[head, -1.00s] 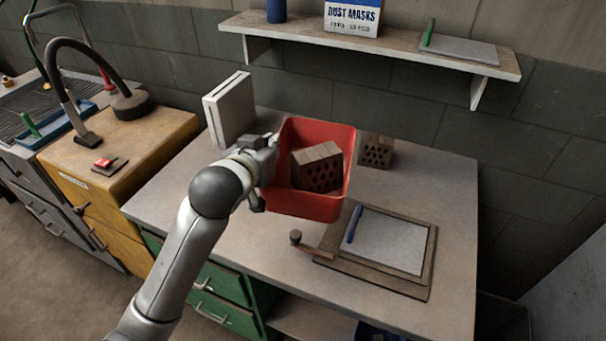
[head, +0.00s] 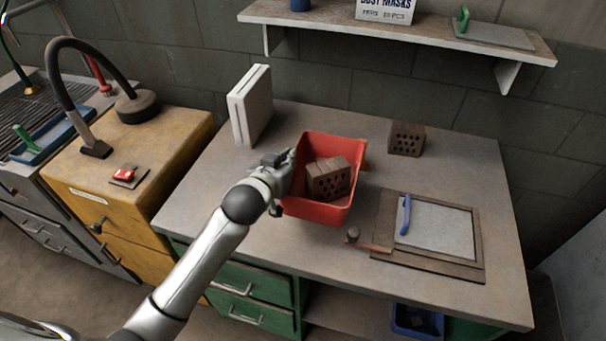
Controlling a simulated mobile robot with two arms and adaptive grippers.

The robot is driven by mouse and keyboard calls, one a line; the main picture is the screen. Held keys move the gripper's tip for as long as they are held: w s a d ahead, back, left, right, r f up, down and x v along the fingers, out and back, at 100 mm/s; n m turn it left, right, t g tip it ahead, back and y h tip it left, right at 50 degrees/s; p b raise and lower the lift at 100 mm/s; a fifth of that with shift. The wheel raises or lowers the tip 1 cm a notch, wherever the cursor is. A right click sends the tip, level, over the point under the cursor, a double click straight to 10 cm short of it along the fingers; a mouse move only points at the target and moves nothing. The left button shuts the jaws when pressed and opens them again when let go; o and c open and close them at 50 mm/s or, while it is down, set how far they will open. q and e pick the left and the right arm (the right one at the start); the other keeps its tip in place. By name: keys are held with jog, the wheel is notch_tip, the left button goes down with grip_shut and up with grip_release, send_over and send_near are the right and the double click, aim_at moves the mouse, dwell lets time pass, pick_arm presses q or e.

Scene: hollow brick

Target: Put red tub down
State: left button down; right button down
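The red tub (head: 322,211) is at the middle of the workbench, upright, with a hollow brick (head: 328,180) inside it. My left gripper (head: 284,175) is at the tub's left rim and appears shut on it; its fingertips are partly hidden. The tub's base is low over the bench top, and I cannot tell whether it touches. My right gripper is not in view.
Another hollow brick (head: 406,139) stands behind and right of the tub. A clipboard with a blue pen (head: 405,214) lies at the right front, a small knobbed tool (head: 353,235) beside it. A white upright box (head: 250,105) stands at back left. A shelf (head: 400,32) hangs above.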

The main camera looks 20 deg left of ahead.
pick_arm(q)
jog(key=shift+f, duration=2.75)
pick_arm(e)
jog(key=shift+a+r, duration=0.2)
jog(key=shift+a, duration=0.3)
pick_arm(q)
jog(key=c, duration=2.2)
grip_release()
jog(key=shift+a+f, duration=0.1)
jog(key=shift+f, duration=0.15)
jog(key=o, duration=0.5)
jog(key=shift+s+r, duration=0.1)
jog(key=shift+o, duration=0.3)
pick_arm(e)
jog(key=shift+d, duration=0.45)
